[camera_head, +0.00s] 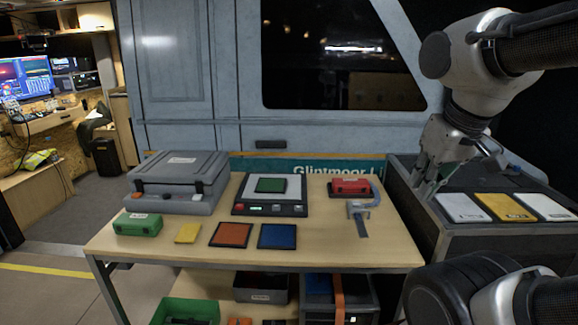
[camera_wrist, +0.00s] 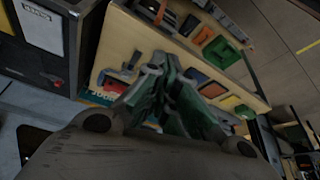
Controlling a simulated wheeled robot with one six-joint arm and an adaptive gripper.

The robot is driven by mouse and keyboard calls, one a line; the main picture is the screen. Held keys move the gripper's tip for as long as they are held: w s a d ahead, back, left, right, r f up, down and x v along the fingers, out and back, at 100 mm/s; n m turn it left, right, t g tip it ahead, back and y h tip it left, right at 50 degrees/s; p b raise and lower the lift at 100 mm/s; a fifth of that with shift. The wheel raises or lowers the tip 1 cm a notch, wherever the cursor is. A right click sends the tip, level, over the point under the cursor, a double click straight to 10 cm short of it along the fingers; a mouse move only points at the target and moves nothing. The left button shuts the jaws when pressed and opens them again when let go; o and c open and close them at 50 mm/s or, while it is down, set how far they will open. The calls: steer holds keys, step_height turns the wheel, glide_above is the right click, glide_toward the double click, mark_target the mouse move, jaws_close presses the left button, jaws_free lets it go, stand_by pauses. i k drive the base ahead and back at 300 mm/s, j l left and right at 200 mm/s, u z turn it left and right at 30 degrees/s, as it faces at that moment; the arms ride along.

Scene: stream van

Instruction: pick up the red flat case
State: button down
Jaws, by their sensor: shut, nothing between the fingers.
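A small red case (camera_head: 350,187) with a white label lies at the back right of the wooden table in the head view. Part of it shows as a red patch in the wrist view (camera_wrist: 114,86), left of my fingers.
A scale (camera_head: 271,208), coloured tiles, a green case (camera_head: 138,224) and a grey toolbox (camera_head: 178,178) share the table (camera_head: 330,256). White and yellow flat cases lie on the dark cabinet (camera_head: 490,231).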

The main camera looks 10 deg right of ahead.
mark_target(338, 185)
steer(key=l+u, duration=0.15)
steer(key=l, duration=0.25)
steer(key=k+l+u, duration=0.15)
steer(key=l, duration=0.25)
steer(key=l+u, duration=0.15)
steer(key=l, duration=0.2)
steer(key=k+l+u, duration=0.15)
steer(key=l, duration=0.25)
